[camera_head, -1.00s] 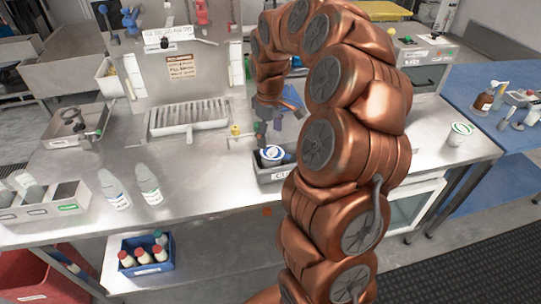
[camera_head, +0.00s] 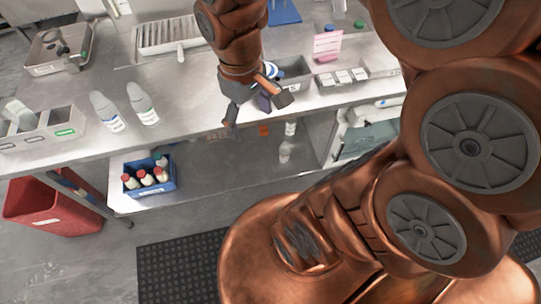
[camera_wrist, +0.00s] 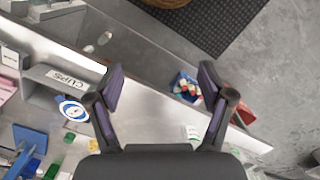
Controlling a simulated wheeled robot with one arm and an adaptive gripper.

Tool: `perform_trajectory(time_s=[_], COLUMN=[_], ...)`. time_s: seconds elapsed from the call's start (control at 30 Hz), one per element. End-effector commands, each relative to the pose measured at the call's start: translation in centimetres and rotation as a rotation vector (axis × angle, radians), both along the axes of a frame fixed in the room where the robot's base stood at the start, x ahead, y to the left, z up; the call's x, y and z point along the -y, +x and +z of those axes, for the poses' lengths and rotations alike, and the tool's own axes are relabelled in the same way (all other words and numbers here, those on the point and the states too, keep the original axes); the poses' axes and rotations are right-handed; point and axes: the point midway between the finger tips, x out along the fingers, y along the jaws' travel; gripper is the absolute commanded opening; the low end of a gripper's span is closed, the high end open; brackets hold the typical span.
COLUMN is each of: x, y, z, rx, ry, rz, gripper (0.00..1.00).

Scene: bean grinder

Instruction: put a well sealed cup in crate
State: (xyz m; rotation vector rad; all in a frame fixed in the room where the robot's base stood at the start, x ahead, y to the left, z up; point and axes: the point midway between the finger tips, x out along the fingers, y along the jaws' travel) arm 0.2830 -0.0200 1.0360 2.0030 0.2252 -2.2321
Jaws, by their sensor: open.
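A cup with a white lid ringed in blue (camera_wrist: 73,109) shows in the wrist view at the grey bin labelled CUPS (camera_wrist: 62,79). In the head view the grey bin (camera_head: 300,83) stands at the counter's front edge, and my gripper hides most of the cup. My gripper (camera_head: 256,110) is open and empty, pointing down at the counter's front edge beside the bin. In the wrist view its fingers (camera_wrist: 161,85) are spread wide with nothing between them. A blue crate (camera_head: 154,190) with several red-capped bottles sits on the lower shelf.
Two clear bottles (camera_head: 143,104) and a divided grey tray (camera_head: 45,134) stand on the counter's left part. A pink sign (camera_head: 327,45) and white labelled boxes (camera_head: 342,77) are right of the bin. A red bin (camera_head: 58,212) is on the floor.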

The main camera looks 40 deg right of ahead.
Motion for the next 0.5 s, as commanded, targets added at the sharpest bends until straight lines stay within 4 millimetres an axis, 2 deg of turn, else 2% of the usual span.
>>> perform_trajectory(time_s=[0.03, 0.1, 0.2, 0.33, 0.5], x=[-0.5, -1.0, -1.5, -1.8, -2.0], y=[-1.7, -3.9, -6.3, -8.5, -9.3], z=[-0.1, -0.5, -0.9, -1.5, -1.7], rx=[-0.005, -0.018, -0.029, -0.046, -0.049], ry=[-0.007, -0.014, -0.020, -0.026, -0.027], rz=[-0.026, -0.070, -0.125, -0.177, -0.201], gripper=[0.80, 0.80, 0.80, 0.80, 0.80])
